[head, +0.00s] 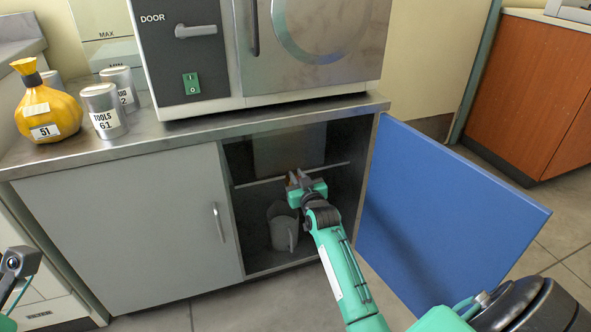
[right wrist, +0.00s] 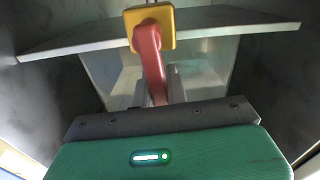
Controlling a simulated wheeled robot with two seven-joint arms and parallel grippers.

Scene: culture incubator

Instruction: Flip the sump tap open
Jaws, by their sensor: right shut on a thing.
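The sump tap shows in the right wrist view as a red lever (right wrist: 150,62) on a yellow square plate (right wrist: 158,17), hanging down from the plate toward my gripper. The lever's lower end is hidden by the gripper body. My left gripper is out of view; only part of my left arm shows at the left edge.
A grey jug (head: 282,230) stands on the bay floor below the gripper. A blue door (head: 440,215) hangs open at right, close to my right arm. A closed grey door (head: 130,230) is at left. The incubator (head: 215,85) sits on the counter (head: 130,146).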

